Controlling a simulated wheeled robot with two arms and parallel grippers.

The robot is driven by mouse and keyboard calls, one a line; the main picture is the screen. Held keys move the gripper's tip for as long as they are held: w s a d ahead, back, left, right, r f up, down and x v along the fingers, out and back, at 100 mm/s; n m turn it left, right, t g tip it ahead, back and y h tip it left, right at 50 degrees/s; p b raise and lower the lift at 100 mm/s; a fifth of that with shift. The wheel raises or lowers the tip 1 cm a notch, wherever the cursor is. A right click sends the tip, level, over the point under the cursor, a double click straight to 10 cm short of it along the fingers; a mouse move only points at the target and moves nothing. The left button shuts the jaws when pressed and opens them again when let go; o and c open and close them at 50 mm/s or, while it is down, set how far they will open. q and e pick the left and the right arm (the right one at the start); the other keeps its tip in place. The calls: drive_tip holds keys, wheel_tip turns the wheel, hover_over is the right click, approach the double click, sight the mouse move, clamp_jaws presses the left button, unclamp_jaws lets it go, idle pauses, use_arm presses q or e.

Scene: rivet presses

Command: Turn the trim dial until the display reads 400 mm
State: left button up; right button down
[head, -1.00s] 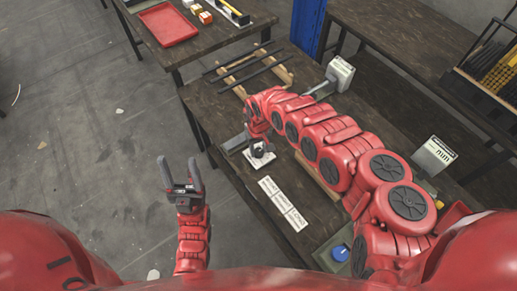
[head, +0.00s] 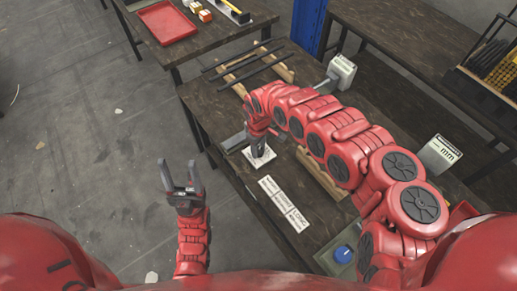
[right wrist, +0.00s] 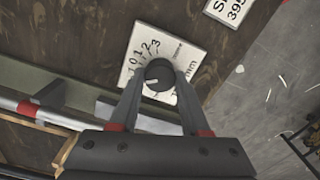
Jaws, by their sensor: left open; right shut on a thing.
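The trim dial (right wrist: 159,75) is a dark round knob with a pale mark, on a white square plate (right wrist: 142,40) printed with a scale including 0, 1, 2 and 3. My right gripper (right wrist: 158,84) is shut on the knob from above. In the head view, this gripper (head: 258,147) stands over the dial plate (head: 263,160) and hides most of the knob. A white display (head: 440,154) at the right shows a dash-like line and "mm"; I can read no number. My left gripper (head: 182,176) is open and empty, left of the bench.
White label cards (head: 284,204) lie on the dark bench near the dial. Dark bars (head: 242,62) rest on wooden supports behind. Another white box (head: 341,72) stands at the back. A blue knob (head: 342,254) is at the near edge.

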sight(259, 149)
drive_tip(key=shift+n, duration=0.6)
drive_tip(key=shift+c, duration=1.9)
unclamp_jaws()
wheel_tip(259, 149, up, 18)
drive_tip(key=p, duration=0.1)
drive_tip(key=shift+f, duration=0.2)
drive_tip(key=shift+f, duration=0.1)
